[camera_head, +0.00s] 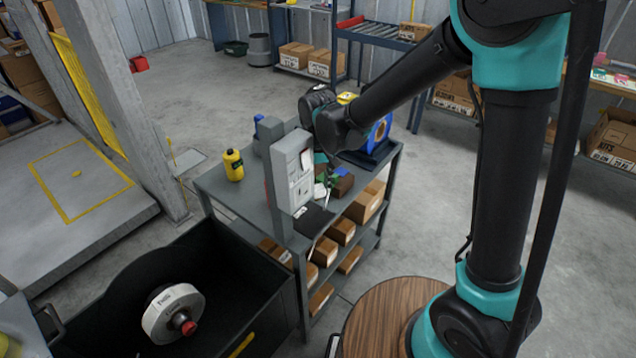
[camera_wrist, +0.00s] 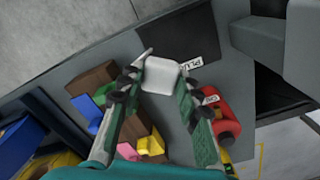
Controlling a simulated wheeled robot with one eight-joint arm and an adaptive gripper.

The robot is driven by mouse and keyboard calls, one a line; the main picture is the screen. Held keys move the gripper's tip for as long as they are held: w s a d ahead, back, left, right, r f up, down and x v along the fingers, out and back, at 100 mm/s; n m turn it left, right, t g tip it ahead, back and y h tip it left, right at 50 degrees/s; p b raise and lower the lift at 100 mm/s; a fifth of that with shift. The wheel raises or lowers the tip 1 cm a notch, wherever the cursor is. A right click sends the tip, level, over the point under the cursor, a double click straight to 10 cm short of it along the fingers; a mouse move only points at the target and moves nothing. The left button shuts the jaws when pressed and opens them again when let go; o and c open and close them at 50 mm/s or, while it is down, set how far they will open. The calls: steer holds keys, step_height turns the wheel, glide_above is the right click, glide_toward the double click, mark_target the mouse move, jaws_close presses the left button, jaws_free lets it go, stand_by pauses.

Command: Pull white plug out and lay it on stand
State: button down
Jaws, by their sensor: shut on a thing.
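The white plug (camera_wrist: 160,76) is a pale rounded block between the fingertips of my gripper (camera_wrist: 165,68) in the wrist view. My gripper is shut on it. Beyond the plug lies a dark flat pad (camera_wrist: 180,36) with a white label that seems to read PLUG. The plug appears over the grey top near this pad's edge; I cannot tell its height. In the head view a small white shape (camera_head: 320,190), likely the plug, shows right of the grey post, and my gripper is mostly hidden there.
A brown box (camera_wrist: 98,76) with coloured pieces lies left of my fingers, and a red object (camera_wrist: 222,122) to the right. A grey upright post with a panel (camera_head: 292,172) stands at the cart's near edge. A yellow bottle (camera_head: 233,165) stands on the cart (camera_head: 222,188).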

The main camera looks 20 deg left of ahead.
mark_target(318, 210)
steer(key=shift+f, duration=3.4)
steer(key=c, duration=1)
jaws_free()
steer(key=shift+r, duration=0.1)
step_height(318, 210, up, 12)
steer(key=shift+f, duration=0.1)
